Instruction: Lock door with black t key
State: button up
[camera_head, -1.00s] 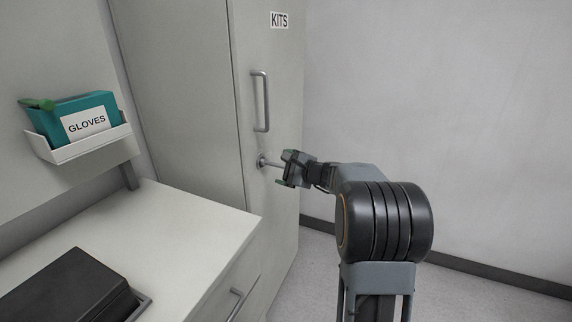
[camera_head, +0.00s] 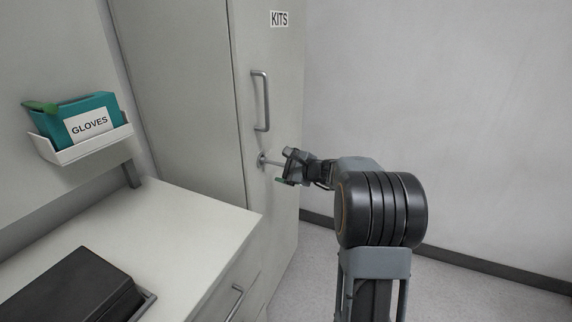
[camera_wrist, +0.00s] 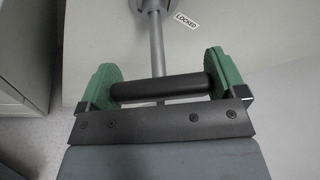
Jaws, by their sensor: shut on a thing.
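The black T key shows in the wrist view as a black crossbar (camera_wrist: 160,88) with a grey metal shaft (camera_wrist: 157,42). My gripper (camera_wrist: 160,87) is shut on the crossbar, with one green finger pad at each end. The shaft runs to a round lock on the grey cabinet door (camera_head: 283,75). In the head view the lock (camera_head: 262,159) is below the vertical handle (camera_head: 261,101), and my gripper (camera_head: 284,168) is just right of it. A "LOCKED" label (camera_wrist: 187,21) is beside the shaft's far end. The lock is cut off at the wrist view's top edge.
A counter (camera_head: 180,217) with a drawer and a black case (camera_head: 72,291) is at the lower left. A white holder with a teal glove box (camera_head: 92,121) is on the left wall. Open floor and a bare wall are on the right.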

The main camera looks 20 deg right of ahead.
jog(key=shift+r+m+g+p, duration=0.15)
jog(key=shift+m+g+p, duration=0.7)
jog(key=shift+p, duration=2.05)
jog(key=shift+m+t+y+p, duration=0.25)
jog(key=shift+m+y+p, duration=0.1)
jog(key=shift+y+p, duration=0.05)
jog(key=shift+p, duration=0.5)
jog(key=shift+m+g+y+p, duration=0.3)
jog(key=shift+m+g+p, duration=0.5)
jog(key=shift+p, duration=1.5)
jog(key=shift+m+p, duration=0.6)
jog(key=shift+p, duration=0.45)
jog(key=shift+m+y+p, duration=0.3)
jog(key=shift+y+p, duration=0.1)
jog(key=shift+p, duration=0.5)
jog(key=shift+a+m+g+y+p, duration=0.1)
jog(key=shift+m+g+y+p, duration=0.85)
jog(key=shift+p, duration=1.5)
jog(key=shift+s+f+t+h+b, duration=0.1)
jog(key=shift+f+t+h+b, duration=0.1)
jog(key=shift+t+h+b, duration=0.4)
jog(key=shift+g, duration=0.25)
